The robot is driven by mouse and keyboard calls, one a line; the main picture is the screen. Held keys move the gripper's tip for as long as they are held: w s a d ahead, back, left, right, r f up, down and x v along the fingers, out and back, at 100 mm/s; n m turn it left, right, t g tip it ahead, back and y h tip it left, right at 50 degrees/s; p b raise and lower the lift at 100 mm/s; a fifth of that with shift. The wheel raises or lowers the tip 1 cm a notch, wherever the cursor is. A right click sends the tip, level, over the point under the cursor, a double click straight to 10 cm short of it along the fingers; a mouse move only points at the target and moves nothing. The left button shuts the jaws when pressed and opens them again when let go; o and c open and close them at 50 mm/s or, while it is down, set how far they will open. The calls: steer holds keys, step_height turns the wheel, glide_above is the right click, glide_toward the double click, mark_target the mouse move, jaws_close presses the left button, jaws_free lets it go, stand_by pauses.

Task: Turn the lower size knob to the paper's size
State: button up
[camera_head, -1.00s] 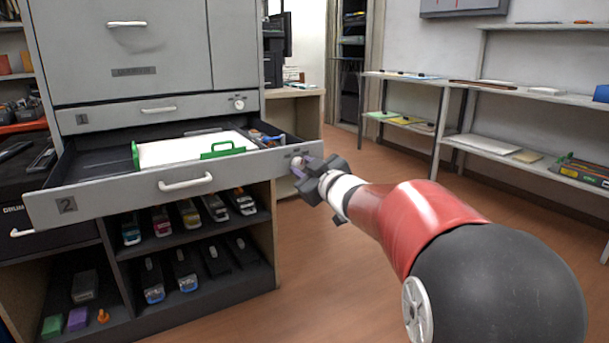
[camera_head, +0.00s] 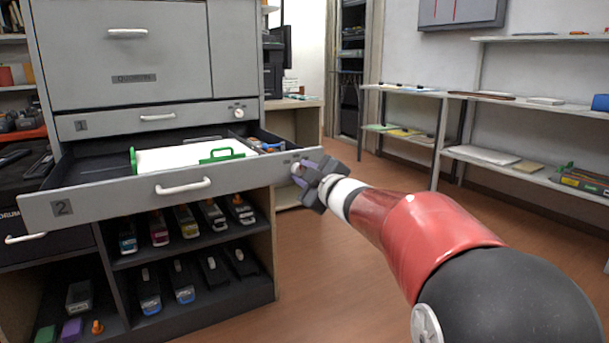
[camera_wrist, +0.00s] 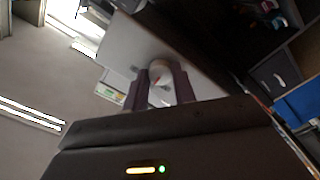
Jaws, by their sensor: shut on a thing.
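The lower size knob (camera_head: 296,169) is a small pale round knob on the right end of the front of open drawer 2 (camera_head: 120,202). My gripper (camera_head: 306,173) is shut on it from the right. In the wrist view the knob (camera_wrist: 160,71) sits between the two fingers of my gripper (camera_wrist: 163,88), and a small red mark shows on it. The knob's size markings are too small to read. White paper (camera_head: 180,157) lies in the drawer between green guides (camera_head: 221,155).
The upper knob (camera_head: 239,113) is on the closed drawer 1 front (camera_head: 100,122). A shelf below holds several cartridges (camera_head: 185,222). Wall shelves (camera_head: 510,97) stand at the right. The floor (camera_head: 300,250) in front of the cabinet is clear apart from my arm.

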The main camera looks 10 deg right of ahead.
steer(key=o, duration=1)
steer(key=shift+s, duration=0.1)
steer(key=v, duration=0.7)
steer(key=shift+s+d+p, duration=0.1)
steer(key=shift+s+p, duration=0.2)
steer(key=shift+p, duration=0.05)
steer(key=shift+r, duration=0.1)
